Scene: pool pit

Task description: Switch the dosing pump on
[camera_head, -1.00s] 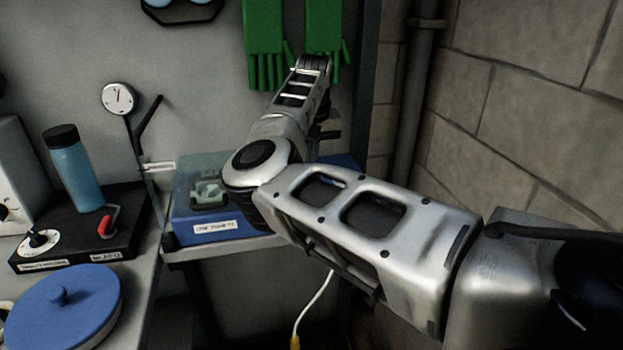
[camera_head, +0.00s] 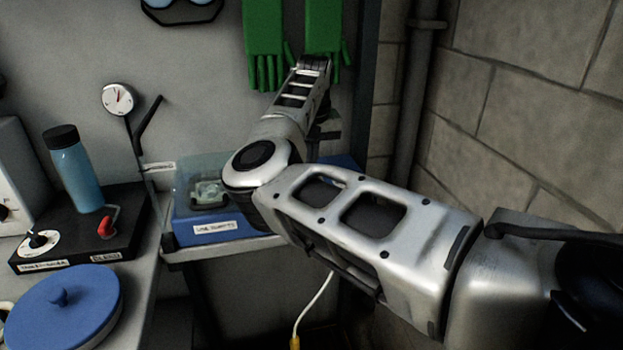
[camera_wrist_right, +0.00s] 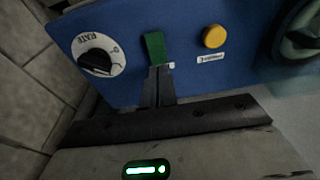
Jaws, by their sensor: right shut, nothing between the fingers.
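In the right wrist view, the blue front panel of the pump (camera_wrist_right: 190,60) shows tilted. It carries a white dial marked RATE with a black knob (camera_wrist_right: 96,60), a green switch (camera_wrist_right: 155,47) and a yellow round button (camera_wrist_right: 214,36) with a small label. My right gripper (camera_wrist_right: 158,82) is shut and empty, its dark fingertips at the lower end of the green switch. They look close to or touching it; I cannot tell which. In the head view, my right arm hides the gripper and most of the pump; a blue part (camera_head: 340,161) shows behind the arm. My left gripper is out of view.
A blue box with a clear lid (camera_head: 210,226) stands on the shelf left of my arm. A blue bottle (camera_head: 75,172), a black unit with a dial (camera_head: 120,222) and a blue round lid (camera_head: 65,308) are at left. Green gloves (camera_head: 264,45) hang behind; a block wall (camera_head: 530,120) is right.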

